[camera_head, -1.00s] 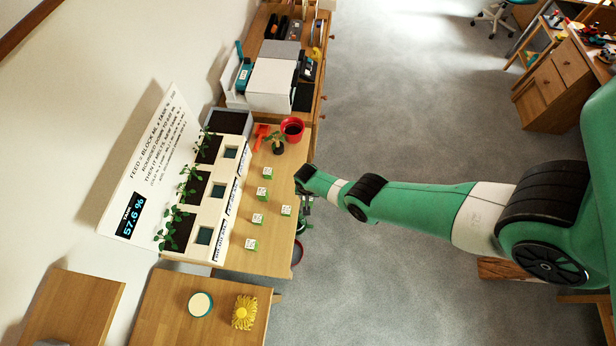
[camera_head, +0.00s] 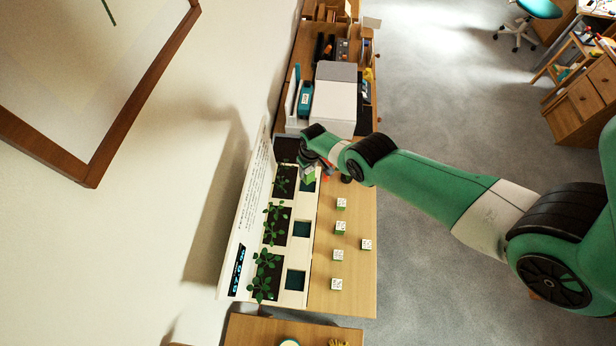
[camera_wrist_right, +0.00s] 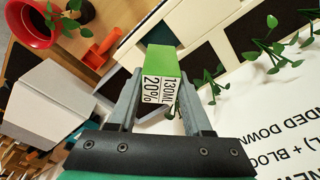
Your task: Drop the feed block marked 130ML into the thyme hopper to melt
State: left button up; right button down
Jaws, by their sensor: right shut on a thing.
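My right gripper (camera_wrist_right: 158,92) is shut on a green feed block (camera_wrist_right: 162,62). The block's white label reads 130ML and 20%. In the head view the right gripper (camera_head: 311,164) holds the block (camera_head: 308,174) over the far end of the cream planter, by the far hopper opening (camera_head: 309,186), which it partly hides. A middle opening (camera_head: 302,229) and a near opening (camera_head: 296,280) are clear. I cannot read which hopper is thyme. My left gripper is not in view.
Several other feed blocks (camera_head: 340,228) stand on the wooden table, right of the planter. Leafy plants (camera_head: 275,222) and a sign board (camera_head: 244,220) stand along its left side. A red pot (camera_wrist_right: 32,22) and an orange tool (camera_wrist_right: 101,48) are near the gripper.

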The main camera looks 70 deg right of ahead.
notch_tip(320, 180, down, 8)
jog(key=b, duration=0.8)
jog(key=shift+f, duration=0.1)
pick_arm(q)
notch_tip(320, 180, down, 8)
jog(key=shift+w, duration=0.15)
pick_arm(e)
jog(key=shift+w, duration=0.1)
jog(key=shift+c, duration=1.2)
grip_release()
